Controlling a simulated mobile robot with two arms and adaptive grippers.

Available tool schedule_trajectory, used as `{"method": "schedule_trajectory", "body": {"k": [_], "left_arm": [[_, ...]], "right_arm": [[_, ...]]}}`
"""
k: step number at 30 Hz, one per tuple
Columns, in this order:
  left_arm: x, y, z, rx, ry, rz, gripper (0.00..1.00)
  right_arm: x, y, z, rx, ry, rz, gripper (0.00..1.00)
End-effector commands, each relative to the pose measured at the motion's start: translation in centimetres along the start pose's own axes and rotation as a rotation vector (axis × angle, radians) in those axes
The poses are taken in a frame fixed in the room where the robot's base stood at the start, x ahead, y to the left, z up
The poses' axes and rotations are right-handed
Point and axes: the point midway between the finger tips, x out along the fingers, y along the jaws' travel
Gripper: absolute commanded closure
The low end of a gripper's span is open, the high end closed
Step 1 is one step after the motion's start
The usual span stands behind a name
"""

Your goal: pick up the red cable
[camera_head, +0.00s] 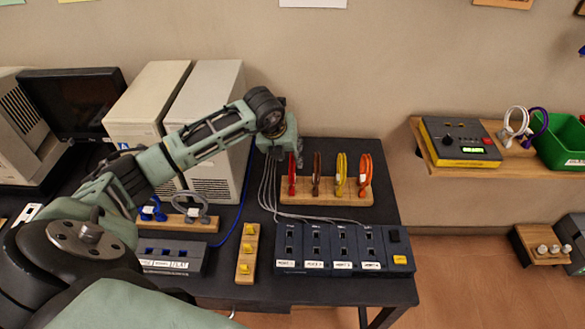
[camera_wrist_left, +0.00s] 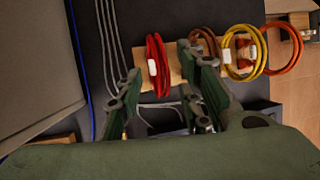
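The red cable (camera_head: 292,175) is a coiled loop with a white tag. It stands at the left end of a wooden holder (camera_head: 325,198) on the dark table. In the left wrist view the red cable (camera_wrist_left: 155,68) shows between the two fingers of my left gripper (camera_wrist_left: 160,75), which are apart with nothing held. In the head view my left gripper (camera_head: 279,145) is above and just left of the red cable, and its fingertips are hard to make out. My right gripper is not in view.
Brown (camera_head: 316,175), yellow (camera_head: 340,175) and orange (camera_head: 365,172) cables stand right of the red one on the same holder. A dark port box (camera_head: 343,237) lies in front, with thin grey cables running to it. Beige computer cases (camera_head: 207,105) stand to the left.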

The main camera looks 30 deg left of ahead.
Motion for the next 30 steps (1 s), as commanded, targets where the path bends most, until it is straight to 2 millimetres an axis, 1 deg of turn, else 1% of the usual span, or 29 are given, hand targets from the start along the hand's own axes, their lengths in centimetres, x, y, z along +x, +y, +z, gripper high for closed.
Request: {"method": "schedule_trajectory", "body": {"k": [1,3,6,13,14,25,30], "left_arm": [[0.4,-0.1,0.0,-0.001,0.005,0.000,0.66],[1.4,-0.1,0.0,-0.001,0.002,-0.001,0.66],[2.2,-0.1,0.0,0.000,0.001,-0.002,0.66],[2.5,-0.1,0.0,0.001,0.000,-0.002,0.66],[2.5,-0.1,0.0,0.002,0.000,-0.002,0.67],[2.4,-0.1,0.0,0.001,0.000,-0.002,1.00],[2.4,-0.1,0.0,0.001,0.000,-0.002,1.00]], "right_arm": [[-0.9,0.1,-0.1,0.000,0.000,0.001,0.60],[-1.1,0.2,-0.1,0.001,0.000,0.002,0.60],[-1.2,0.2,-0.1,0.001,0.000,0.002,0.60],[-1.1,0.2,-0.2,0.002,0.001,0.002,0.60],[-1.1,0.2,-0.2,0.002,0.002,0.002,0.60],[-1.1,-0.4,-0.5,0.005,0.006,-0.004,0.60],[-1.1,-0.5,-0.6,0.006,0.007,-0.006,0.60]]}}
